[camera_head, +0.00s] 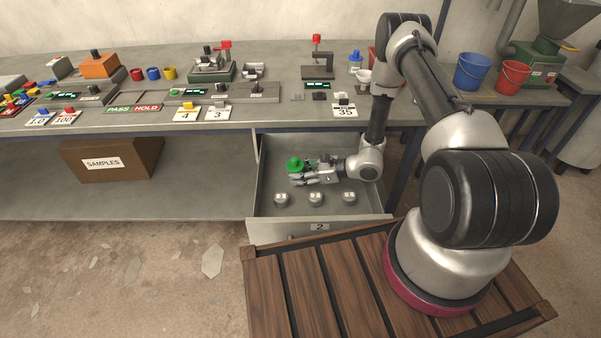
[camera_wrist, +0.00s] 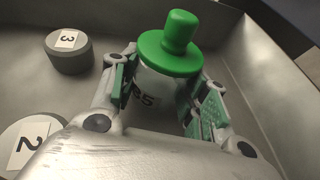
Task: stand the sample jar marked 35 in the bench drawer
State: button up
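The sample jar (camera_wrist: 162,88) has a green knobbed lid and a pale body with a partly hidden dark mark, of which a 5 shows. In the head view its green lid (camera_head: 294,164) is inside the open bench drawer (camera_head: 262,180), towards the back left. My gripper (camera_head: 308,172) reaches into the drawer from the right. In the wrist view its green-padded fingers (camera_wrist: 162,98) lie against both sides of the jar, shut on it. The jar looks roughly upright; its base is hidden, so I cannot tell whether it touches the drawer floor.
Several grey round posts stand in the drawer's front; in the wrist view one is marked 3 (camera_wrist: 68,50) and one 2 (camera_wrist: 32,142). A card marked 35 (camera_head: 345,112) lies on the bench (camera_head: 280,112) above. The drawer walls stand close around my gripper.

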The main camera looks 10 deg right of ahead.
jog(key=o, duration=0.4)
jog(key=shift+c, duration=0.2)
jog(key=shift+r, duration=0.1)
jog(key=v, duration=0.7)
jog(key=shift+s+d+r, duration=0.15)
jog(key=shift+d, duration=0.05)
jog(key=s+r+n+g+h, duration=0.1)
jog(key=s+r+n+g, duration=0.15)
jog(key=r+n, duration=0.45)
jog(key=s+r+n+g+h, duration=0.15)
jog(key=s+r, duration=0.25)
jog(key=r, duration=0.7)
jog(key=s+r+n+g, duration=0.3)
jog(key=r+n, duration=0.2)
jog(key=r, duration=0.5)
jog(key=s+d+r+n+t+h, duration=0.5)
jog(key=s+d+r+n+h, duration=0.4)
jog(key=s+d+r, duration=0.4)
jog(key=s+r+n, duration=0.1)
jog(key=s+r, duration=0.2)
jog(key=shift+s+d+r+h, duration=0.25)
jog(key=shift+s+h, duration=0.05)
jog(key=shift+h, duration=0.05)
